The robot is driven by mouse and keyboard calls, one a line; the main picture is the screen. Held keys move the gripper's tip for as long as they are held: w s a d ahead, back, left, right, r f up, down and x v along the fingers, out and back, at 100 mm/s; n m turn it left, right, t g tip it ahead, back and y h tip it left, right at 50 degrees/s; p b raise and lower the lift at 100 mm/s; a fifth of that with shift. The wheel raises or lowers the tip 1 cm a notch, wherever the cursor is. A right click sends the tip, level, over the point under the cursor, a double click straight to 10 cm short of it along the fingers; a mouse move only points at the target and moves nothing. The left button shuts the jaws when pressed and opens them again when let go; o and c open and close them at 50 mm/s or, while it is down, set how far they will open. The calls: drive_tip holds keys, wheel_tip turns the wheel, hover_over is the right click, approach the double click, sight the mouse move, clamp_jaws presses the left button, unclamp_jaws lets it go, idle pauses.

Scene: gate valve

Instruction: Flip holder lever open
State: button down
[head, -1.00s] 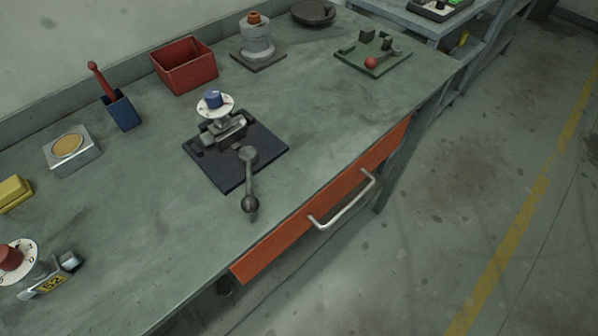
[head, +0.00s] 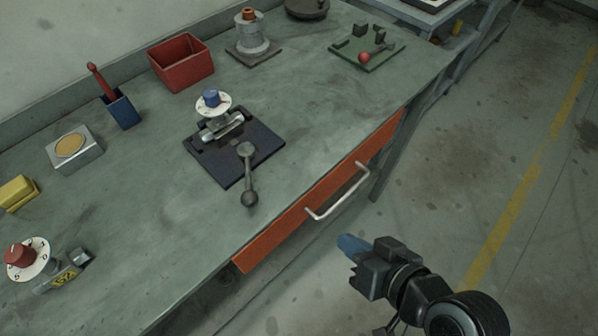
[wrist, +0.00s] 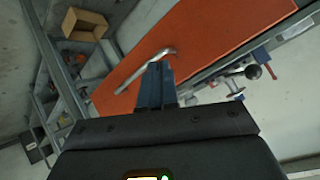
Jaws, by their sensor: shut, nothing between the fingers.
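The holder is a dark blue plate (head: 221,169) on the bench with a grey clamp that carries a valve with a white dial and blue knob (head: 210,98). Its grey lever (head: 248,174) lies toward the bench's front edge and ends in a dark ball. A dark ball (wrist: 252,72), probably this lever's, shows at the right of the wrist view. My gripper (head: 347,245) is shut and empty, off the bench, in front of the orange drawer. Its blue fingers (wrist: 156,86) appear over the drawer handle in the wrist view; contact cannot be told.
The orange drawer front (head: 290,222) has a protruding metal handle (head: 338,196) between gripper and bench. A green plate (head: 376,58) with a red-ball lever sits farther right. A red bin (head: 181,65) and grey valve body (head: 251,38) stand behind. A red-knobbed dial (head: 24,258) is front left.

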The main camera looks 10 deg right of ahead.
sight(247, 172)
drive_tip(key=w+a+r+n+g+y, duration=0.1)
drive_tip(key=w+r, duration=0.1)
drive_tip(key=w, duration=0.1)
drive_tip(key=w+a+r+n+g+y+p, duration=0.1)
drive_tip(key=w, duration=0.1)
drive_tip(key=w+a+r+n+g+y, duration=0.1)
drive_tip(key=w+a+r, duration=0.1)
drive_tip(key=w, duration=0.1)
drive_tip(key=shift+w+r+n+g, duration=0.3)
drive_tip(key=shift+w+n, duration=0.05)
drive_tip(key=shift+n, duration=0.05)
drive_tip(key=w+d+r+n+g, duration=0.2)
drive_tip(key=r+n+g, duration=0.3)
drive_tip(key=r, duration=0.3)
drive_tip(key=shift+w+r+y+p, duration=0.15)
drive_tip(key=shift+w+y+p, duration=0.2)
drive_tip(key=shift+w, duration=0.4)
drive_tip(key=b+x, duration=0.5)
drive_tip(key=x, duration=0.5)
drive_tip(key=shift+s+a+r, duration=0.15)
drive_tip(key=shift+s+a, duration=0.2)
drive_tip(key=shift+a, duration=0.15)
drive_tip(key=shift+s+a+r, duration=0.15)
drive_tip(key=shift+s+a, duration=0.15)
drive_tip(key=shift+a, duration=0.2)
drive_tip(key=shift+s+a+p, duration=0.35)
drive_tip(key=shift+a, duration=0.25)
